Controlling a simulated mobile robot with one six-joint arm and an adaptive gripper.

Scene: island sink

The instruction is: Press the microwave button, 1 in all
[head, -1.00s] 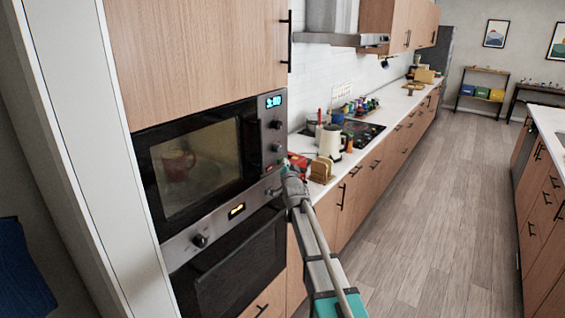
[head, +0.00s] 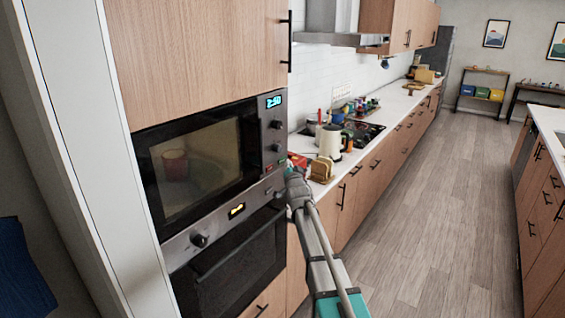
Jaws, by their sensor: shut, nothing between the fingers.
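The microwave (head: 205,165) is built into the cabinet wall at left, door shut, with a lit interior and a red mug (head: 175,165) inside. Its display (head: 273,101) glows and reads about 2:50. Two dark knobs sit below it on the control panel (head: 271,138), with a small red button (head: 269,168) near the bottom. My gripper (head: 289,170) is just right of the panel's lower edge, apart from the buttons as far as I can tell. It is shut and empty. My arm and gripper hide part of the lower right front.
An oven (head: 235,255) with knobs sits directly below. A counter to the right holds a toaster (head: 322,169), a kettle (head: 330,141) and other kitchen items close to my gripper. The wooden floor (head: 415,210) between counter and island is clear.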

